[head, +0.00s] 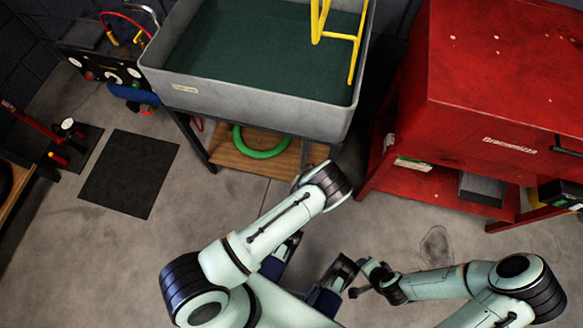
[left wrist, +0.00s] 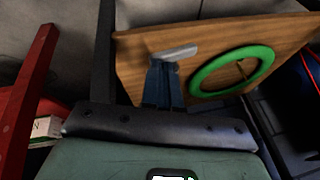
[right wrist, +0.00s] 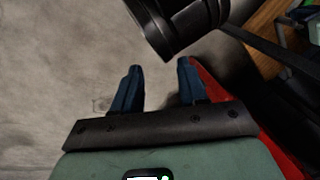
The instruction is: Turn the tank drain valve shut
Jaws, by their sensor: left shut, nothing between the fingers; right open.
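The tank (head: 250,108) is a grey basin of dark green water on a stand in the head view. A pale grey bar (left wrist: 177,52), which looks like the drain valve's lever, shows in the left wrist view; the valve body cannot be made out. My left gripper (left wrist: 164,68) is shut and empty, its blue fingertips at the bar; I cannot tell whether they touch it. In the head view its fingers are hidden at the tank's front. My right gripper (right wrist: 158,72) is open and empty, over the floor.
A wooden shelf (left wrist: 135,72) under the tank holds a green ring (left wrist: 232,72). A yellow frame (head: 354,45) stands in the tank. A red cabinet (head: 480,110) is to the right. A black mat (head: 128,174) lies on the floor at left. Floor in front is partly clear.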

